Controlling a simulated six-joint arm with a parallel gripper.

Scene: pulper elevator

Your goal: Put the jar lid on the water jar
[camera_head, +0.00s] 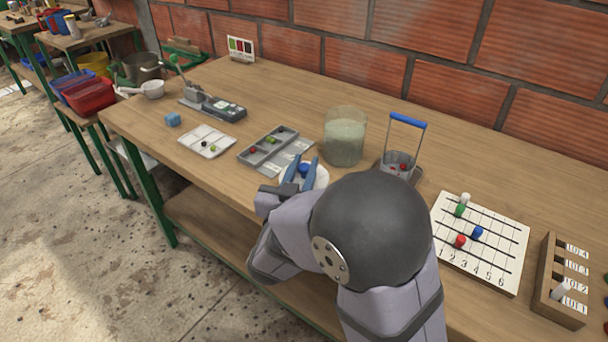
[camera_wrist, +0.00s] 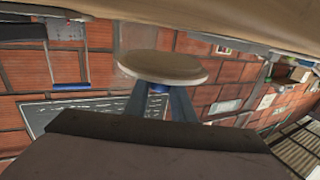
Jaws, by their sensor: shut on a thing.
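The water jar (camera_head: 344,140) is a clear glass cylinder of cloudy, pale greenish water, upright on the table with its top open. The jar lid (camera_head: 320,178) is a white round disc with a blue knob (camera_head: 304,169). My gripper (camera_head: 302,168) is shut on the knob, one blue finger on each side. The lid is in front of the jar and to its left in the head view, apart from it. In the wrist view the lid (camera_wrist: 165,66) looks pale and flat, with the knob between the fingertips (camera_wrist: 158,90). My arm hides part of the lid in the head view.
A grey sorting tray (camera_head: 262,150) lies left of the jar. A basket with a tall blue-handled frame (camera_head: 397,163) stands close at its right. A white numbered board (camera_head: 480,240) and a wooden rack (camera_head: 562,280) lie farther right. The table behind the jar is clear.

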